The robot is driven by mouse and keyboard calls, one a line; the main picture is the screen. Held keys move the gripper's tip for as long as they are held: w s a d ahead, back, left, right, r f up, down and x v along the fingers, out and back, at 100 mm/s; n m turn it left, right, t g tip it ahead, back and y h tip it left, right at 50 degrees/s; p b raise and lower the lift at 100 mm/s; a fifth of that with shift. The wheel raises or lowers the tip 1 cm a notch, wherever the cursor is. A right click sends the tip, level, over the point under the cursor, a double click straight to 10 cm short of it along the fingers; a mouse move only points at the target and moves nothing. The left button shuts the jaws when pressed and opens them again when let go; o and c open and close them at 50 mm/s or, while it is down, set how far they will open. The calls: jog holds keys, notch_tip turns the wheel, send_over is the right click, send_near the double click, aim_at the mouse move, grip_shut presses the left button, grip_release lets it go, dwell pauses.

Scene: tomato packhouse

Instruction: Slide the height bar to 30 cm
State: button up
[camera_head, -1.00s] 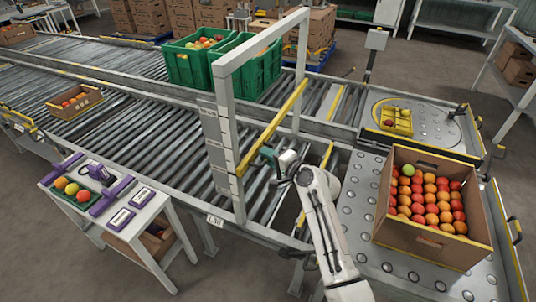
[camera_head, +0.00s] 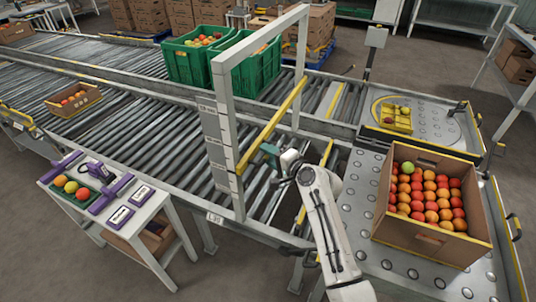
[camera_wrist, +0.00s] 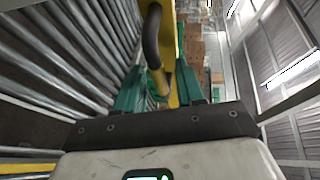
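The height bar (camera_head: 272,127) is a yellow beam running across a light grey gate frame (camera_head: 262,48) over the roller conveyor. A scale panel (camera_head: 215,135) with several markings, too small to read, stands at the frame's left post. My gripper (camera_head: 269,155) has green fingers and is just below and right of the bar's near half. In the wrist view, its fingers (camera_wrist: 160,92) are apart, with a dark curved handle (camera_wrist: 151,40) reaching between them along the yellow bar (camera_wrist: 167,45). I cannot tell whether either finger touches the handle.
A cardboard box of tomatoes (camera_head: 440,248) stands on the ball table at the right. Green crates (camera_head: 262,75) sit behind the gate. A white side table (camera_head: 120,228) with purple devices is at the left. A small yellow tray (camera_head: 397,118) lies on the far round plate.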

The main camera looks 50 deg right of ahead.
jog(key=s+r, duration=0.2)
jog(key=s, duration=0.8)
jog(key=shift+a, duration=0.25)
jog(key=shift+f, duration=0.1)
jog(key=s+a+f+n+g+y, duration=0.3)
jog(key=s+a+f+n+g, duration=0.7)
jog(key=a, duration=0.4)
jog(key=s+a+f+n+g+h, duration=0.2)
jog(key=s+n+g, duration=0.3)
jog(key=s, duration=0.9)
jog(key=a+n, duration=0.1)
jog(key=n, duration=0.1)
jog(key=shift+s+a+n, duration=0.15)
jog(key=shift+s+n, duration=0.1)
jog(key=shift+n, duration=0.05)
jog(key=shift+f, duration=0.1)
